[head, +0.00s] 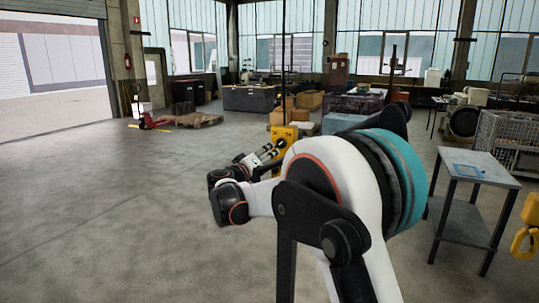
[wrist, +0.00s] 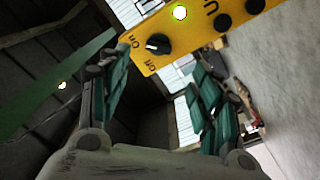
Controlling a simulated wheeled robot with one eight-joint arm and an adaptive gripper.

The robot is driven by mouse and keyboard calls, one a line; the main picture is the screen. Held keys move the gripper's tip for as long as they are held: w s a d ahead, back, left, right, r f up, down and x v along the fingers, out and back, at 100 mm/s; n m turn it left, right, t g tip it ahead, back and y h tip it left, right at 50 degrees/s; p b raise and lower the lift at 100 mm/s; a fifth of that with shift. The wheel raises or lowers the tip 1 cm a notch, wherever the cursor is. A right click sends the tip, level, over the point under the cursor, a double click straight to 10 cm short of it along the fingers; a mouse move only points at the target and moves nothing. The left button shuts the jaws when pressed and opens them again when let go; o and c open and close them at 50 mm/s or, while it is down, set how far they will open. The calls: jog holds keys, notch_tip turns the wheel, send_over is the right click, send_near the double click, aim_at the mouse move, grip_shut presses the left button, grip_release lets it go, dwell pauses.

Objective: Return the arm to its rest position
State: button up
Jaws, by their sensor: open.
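My gripper (wrist: 162,60) shows in the wrist view with its two green-padded fingers spread apart and nothing held between them. Beyond the fingertips is a yellow control box (wrist: 192,42) with a knob at "On", a lit green lamp and dark buttons. I cannot tell whether a finger touches it. In the head view my white and black arm (head: 335,185) is bent in front of the camera and reaches forward.
A grey side table (head: 480,170) with a blue item on it stands at the right, beside a wire crate (head: 505,135). Part of a yellow object (head: 527,230) shows at the right edge. A pallet (head: 198,119) and red pallet jack (head: 148,119) stand back left. The left floor is clear.

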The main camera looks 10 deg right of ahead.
jog(key=shift+s+a, duration=0.15)
jog(key=shift+s, duration=0.1)
jog(key=s+d+f+m+g+y+b, duration=0.1)
jog(key=s+d+f+g+y+b, duration=0.3)
jog(key=s, duration=0.8)
jog(key=s+d+m+g+p, duration=0.1)
jog(key=s+d, duration=0.6)
jog(key=s, duration=0.5)
jog(key=s+a+f+y+b, duration=0.1)
jog(key=s+f+y, duration=0.1)
jog(key=s+f, duration=0.3)
jog(key=s+a+f+g+y+b, duration=0.1)
jog(key=s+f, duration=0.4)
jog(key=s, duration=0.7)
jog(key=s+a+f+g+y+b, duration=0.1)
jog(key=s+a+f+y, duration=0.1)
jog(key=s+f, duration=0.3)
jog(key=s+y, duration=0.1)
jog(key=s, duration=0.3)
jog(key=shift+s+f+y, duration=0.15)
jog(key=shift+s+y, duration=0.15)
